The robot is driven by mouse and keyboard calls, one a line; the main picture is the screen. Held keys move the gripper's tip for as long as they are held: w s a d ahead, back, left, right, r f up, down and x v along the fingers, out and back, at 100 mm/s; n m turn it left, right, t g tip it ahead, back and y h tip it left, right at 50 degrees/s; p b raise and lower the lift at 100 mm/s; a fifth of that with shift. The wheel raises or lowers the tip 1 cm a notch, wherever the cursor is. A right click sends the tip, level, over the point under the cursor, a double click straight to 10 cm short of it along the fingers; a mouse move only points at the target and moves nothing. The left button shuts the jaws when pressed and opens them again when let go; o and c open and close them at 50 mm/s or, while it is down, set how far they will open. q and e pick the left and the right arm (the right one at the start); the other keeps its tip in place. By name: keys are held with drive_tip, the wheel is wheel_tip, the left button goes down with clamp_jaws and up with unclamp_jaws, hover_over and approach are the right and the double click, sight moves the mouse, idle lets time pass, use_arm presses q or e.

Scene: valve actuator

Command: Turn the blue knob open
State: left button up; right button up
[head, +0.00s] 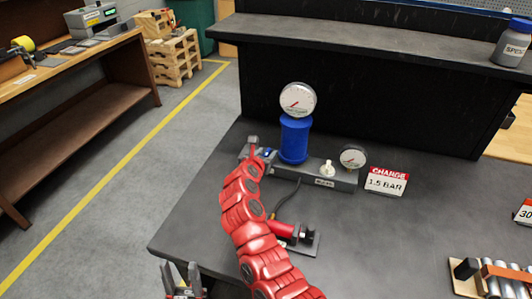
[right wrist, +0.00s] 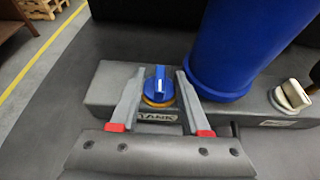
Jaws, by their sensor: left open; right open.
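The blue knob (right wrist: 158,82) sits on an orange ring on top of a grey block marked "TANK" (right wrist: 108,85). Its raised grip runs roughly up and down in the right wrist view. My right gripper (right wrist: 161,73) is open, with one finger on each side of the knob and a visible gap on both sides. In the head view the knob shows as a small blue spot (head: 268,153), partly hidden by my right gripper (head: 258,146) and red arm. My left gripper (head: 182,281) is open and empty at the bottom, left of the bench edge.
A blue cylinder (head: 294,140) with a gauge (head: 298,100) stands right beside the knob. A white knob (head: 327,168), a second gauge (head: 353,157) and a "CHARGE 1.5 BAR" sign (head: 386,181) are further right. A red-handled device (head: 298,233) lies nearer. The bench's middle right is clear.

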clamp_jaws()
drive_tip(key=shift+d, duration=0.1)
